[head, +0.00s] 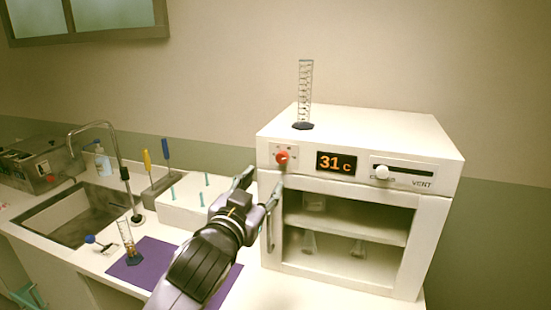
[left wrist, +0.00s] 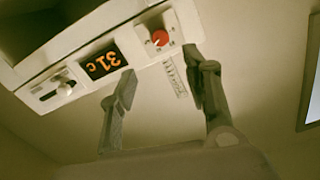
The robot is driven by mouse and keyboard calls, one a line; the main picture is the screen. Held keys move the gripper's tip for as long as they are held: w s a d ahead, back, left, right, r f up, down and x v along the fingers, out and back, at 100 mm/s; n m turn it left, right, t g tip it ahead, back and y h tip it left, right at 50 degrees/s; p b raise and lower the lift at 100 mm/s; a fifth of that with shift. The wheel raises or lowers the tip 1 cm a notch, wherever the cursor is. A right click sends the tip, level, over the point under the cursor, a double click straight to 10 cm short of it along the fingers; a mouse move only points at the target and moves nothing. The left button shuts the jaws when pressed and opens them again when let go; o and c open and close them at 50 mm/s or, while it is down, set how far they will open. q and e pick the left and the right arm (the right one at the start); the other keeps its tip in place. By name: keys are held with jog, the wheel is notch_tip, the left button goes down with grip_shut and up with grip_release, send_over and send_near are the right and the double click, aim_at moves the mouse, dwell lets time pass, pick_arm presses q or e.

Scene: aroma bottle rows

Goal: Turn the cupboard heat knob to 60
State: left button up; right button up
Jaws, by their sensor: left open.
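The white heating cupboard (head: 361,140) stands on the right of the counter. Its red heat knob (head: 282,157) is on the upper left of its front panel, beside a display (head: 336,162) reading 31 c. My left gripper (head: 258,186) is open and empty, in front of the cupboard's left side, below and left of the knob, apart from it. In the left wrist view the picture is turned over; the knob (left wrist: 160,39) shows beyond the open fingers (left wrist: 163,93), between them and higher in the picture. My right gripper is not in view.
A white vent slider (head: 382,172) is right of the display. A graduated cylinder (head: 304,95) stands on top of the cupboard. Left are a white box with pegs (head: 190,212), a purple mat (head: 140,268), a small cylinder (head: 128,243) and a sink (head: 75,215).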

aim_at(281, 159)
pick_arm(q)
jog(key=p+x, duration=0.3)
jog(key=x, duration=0.7)
jog(key=shift+w, duration=0.25)
jog(key=shift+x, duration=0.9)
jog(key=shift+f, duration=0.1)
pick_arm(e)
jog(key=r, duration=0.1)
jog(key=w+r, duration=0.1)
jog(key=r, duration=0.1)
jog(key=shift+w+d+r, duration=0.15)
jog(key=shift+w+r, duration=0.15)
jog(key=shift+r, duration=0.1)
pick_arm(q)
grip_shut()
